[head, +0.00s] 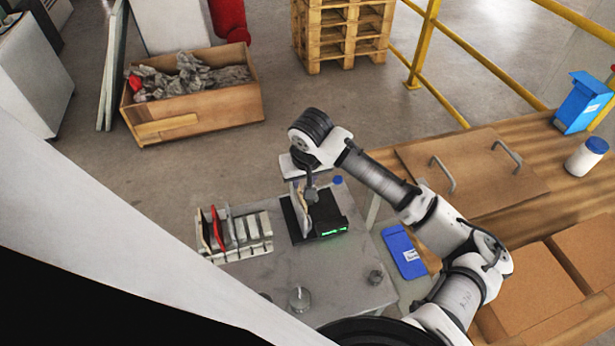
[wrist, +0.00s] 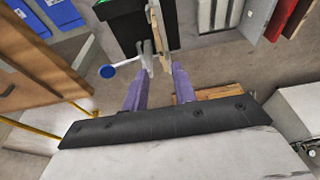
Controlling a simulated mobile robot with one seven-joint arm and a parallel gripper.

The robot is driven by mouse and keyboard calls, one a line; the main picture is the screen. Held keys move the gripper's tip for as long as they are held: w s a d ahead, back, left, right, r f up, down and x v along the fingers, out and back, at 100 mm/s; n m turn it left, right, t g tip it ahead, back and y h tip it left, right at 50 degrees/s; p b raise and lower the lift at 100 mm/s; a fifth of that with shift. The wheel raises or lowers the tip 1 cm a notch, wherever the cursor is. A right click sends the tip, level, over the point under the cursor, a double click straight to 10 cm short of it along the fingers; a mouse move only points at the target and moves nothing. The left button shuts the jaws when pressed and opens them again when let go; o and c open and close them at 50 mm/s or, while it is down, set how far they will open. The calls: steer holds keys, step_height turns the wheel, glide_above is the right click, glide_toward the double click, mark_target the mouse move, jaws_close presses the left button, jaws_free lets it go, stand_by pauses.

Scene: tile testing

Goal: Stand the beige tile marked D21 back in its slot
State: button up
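A beige tile (head: 303,196) stands on edge at the black device (head: 330,222) with a green display, on the grey table. The tile shows edge-on in the wrist view (wrist: 158,28), between the tips of my gripper (wrist: 156,62). The gripper looks shut on its near end; in the head view my gripper (head: 309,192) is partly hidden by my wrist. I cannot read the tile's marking, nor tell whether it touches the device. A pale slotted rack (head: 250,246) stands left of the device, holding a red tile (head: 217,230) and other tiles at its left end.
A blue-topped item (head: 338,180) is close behind the device. A metal weight-like piece (head: 299,298) and a small dark knob (head: 375,276) sit near the table's front. A blue clipboard-like item (head: 403,251) lies to the right. The table between rack and front edge is mostly clear.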

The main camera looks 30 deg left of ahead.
steer(key=b+x, duration=0.4)
steer(key=x, duration=0.2)
steer(key=shift+a+f+b, duration=0.1)
steer(key=shift+f+b, duration=0.15)
steer(key=shift+b, duration=0.15)
steer(key=shift+b+x, duration=1.1)
steer(key=shift+x, duration=1)
steer(key=shift+w, duration=0.1)
jaws_close()
steer(key=w+a+p+v, duration=0.1)
steer(key=a+p+v, duration=0.1)
steer(key=p+v, duration=0.7)
steer(key=shift+w+d+r+p, duration=0.2)
steer(key=shift+r+p, duration=0.15)
steer(key=shift+r, duration=0.85)
steer(key=shift+f, duration=0.15)
